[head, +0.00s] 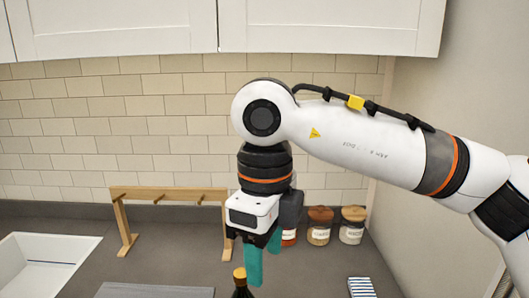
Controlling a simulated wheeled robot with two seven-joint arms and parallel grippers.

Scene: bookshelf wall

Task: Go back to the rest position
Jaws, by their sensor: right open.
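My right arm comes in from the right, and its gripper (263,262) hangs down over the grey counter with teal fingers. The gripper is open, and I see nothing between the fingers. A dark bottle with a yellow-orange cap (240,274) shows at the bottom edge, just below and left of the fingertips. Most of the bottle is cut off by the frame, and it looks apart from the fingers. My left gripper is not in view.
A wooden rack (168,194) stands at the back of the counter (165,265). Jars with wooden lids (352,227) stand behind and right of the gripper. A white sink (40,262) is at left, a striped cloth (361,288) at lower right. White cupboards (330,25) hang above.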

